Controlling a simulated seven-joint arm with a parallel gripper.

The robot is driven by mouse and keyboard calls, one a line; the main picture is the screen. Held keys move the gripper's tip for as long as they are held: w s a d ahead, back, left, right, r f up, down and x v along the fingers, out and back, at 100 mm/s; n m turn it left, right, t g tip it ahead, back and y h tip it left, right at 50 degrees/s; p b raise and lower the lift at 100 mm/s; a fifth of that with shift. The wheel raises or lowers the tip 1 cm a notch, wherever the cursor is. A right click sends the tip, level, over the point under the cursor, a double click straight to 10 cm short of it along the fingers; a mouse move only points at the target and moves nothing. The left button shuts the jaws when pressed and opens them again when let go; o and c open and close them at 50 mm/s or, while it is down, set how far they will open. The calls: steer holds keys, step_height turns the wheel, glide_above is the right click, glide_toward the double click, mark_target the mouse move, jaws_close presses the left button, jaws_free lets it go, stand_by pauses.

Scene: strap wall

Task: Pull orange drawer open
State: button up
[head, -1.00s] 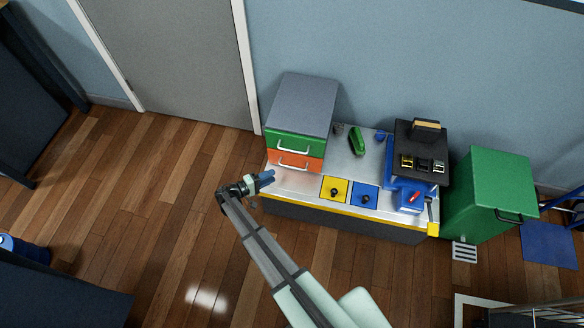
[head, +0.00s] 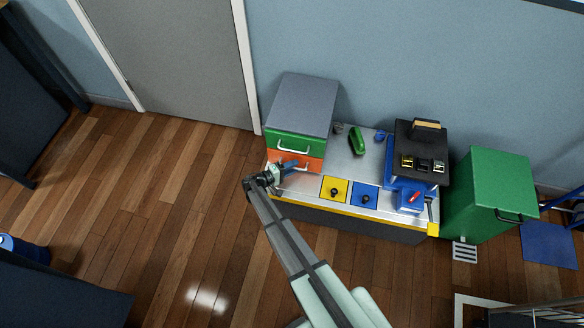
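The orange drawer (head: 312,164) is the lower drawer of a grey-topped cabinet (head: 302,103) at the left end of the bench. It looks closed, flush under the green drawer (head: 287,143). My gripper (head: 289,167) is at the orange drawer's front, at the height of its handle, and covers most of that handle. The fingers are small and blurred here, so I cannot tell whether they are open or shut, or whether they touch the handle.
The bench top (head: 349,168) holds a yellow panel (head: 334,187) and a blue panel (head: 365,195) with black knobs, right of my gripper. A green object (head: 357,141) lies behind them. A black-topped blue unit (head: 420,150) and a green bin (head: 492,190) stand further right. Floor in front is clear.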

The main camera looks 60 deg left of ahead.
jaws_close()
stand_by(0.3)
stand_by(0.3)
